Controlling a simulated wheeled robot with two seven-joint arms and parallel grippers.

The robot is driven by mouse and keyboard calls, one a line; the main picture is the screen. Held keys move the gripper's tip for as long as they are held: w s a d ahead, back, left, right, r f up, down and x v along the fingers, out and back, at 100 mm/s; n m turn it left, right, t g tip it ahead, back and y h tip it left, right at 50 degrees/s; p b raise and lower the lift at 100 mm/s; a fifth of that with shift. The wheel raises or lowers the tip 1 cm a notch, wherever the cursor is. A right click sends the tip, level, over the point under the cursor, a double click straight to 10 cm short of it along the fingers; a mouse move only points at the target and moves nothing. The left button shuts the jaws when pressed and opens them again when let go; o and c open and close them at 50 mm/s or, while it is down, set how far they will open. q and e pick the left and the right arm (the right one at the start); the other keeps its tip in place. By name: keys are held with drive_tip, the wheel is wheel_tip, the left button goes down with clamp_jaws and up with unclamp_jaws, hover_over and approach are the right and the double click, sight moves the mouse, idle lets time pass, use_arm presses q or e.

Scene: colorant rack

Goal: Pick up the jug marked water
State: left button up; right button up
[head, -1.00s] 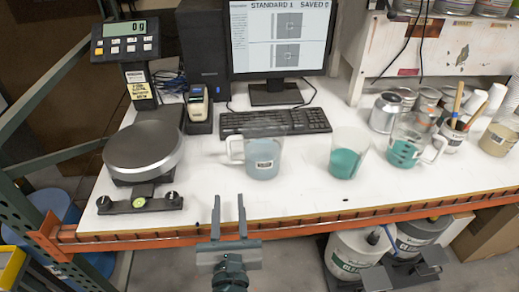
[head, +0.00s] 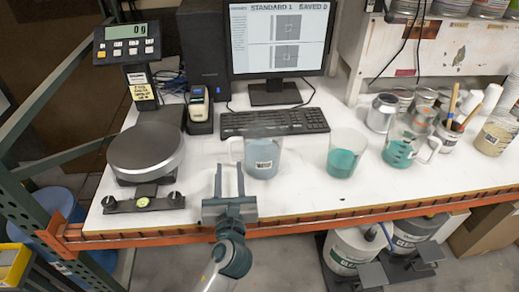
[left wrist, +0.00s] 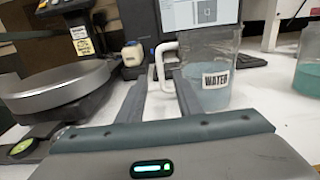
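The clear jug marked WATER (head: 263,152) stands upright on the white bench in front of the keyboard, with bluish liquid inside. Its label and white handle, which points left, show clearly in the left wrist view (left wrist: 208,95). My left gripper (head: 229,167) is open and empty at the bench's front edge, just left of the jug and nearer to me. In the left wrist view, the handle appears between the two open fingertips (left wrist: 158,76); I cannot tell if they reach around it. My right gripper is not in view.
A scale with a round dark plate (head: 145,150) stands to the left. A beaker of teal liquid (head: 345,155) and a teal jug (head: 403,150) stand to the right. The keyboard (head: 274,122) and monitor (head: 278,40) are behind. An orange beam (head: 310,219) runs along the front edge.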

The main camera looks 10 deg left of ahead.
sight(230, 151)
use_arm(q)
drive_tip(key=shift+w+a, duration=0.15)
drive_tip(key=shift+w, duration=0.4)
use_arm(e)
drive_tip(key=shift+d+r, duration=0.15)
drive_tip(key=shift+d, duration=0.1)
use_arm(q)
drive_tip(key=shift+w+a+r+p, duration=0.1)
drive_tip(key=shift+w+p, duration=0.25)
drive_tip(key=shift+w, duration=0.15)
drive_tip(key=p+x, duration=0.1)
drive_tip(key=x, duration=0.2)
drive_tip(key=shift+w+a, duration=0.15)
drive_tip(key=shift+w, duration=0.4)
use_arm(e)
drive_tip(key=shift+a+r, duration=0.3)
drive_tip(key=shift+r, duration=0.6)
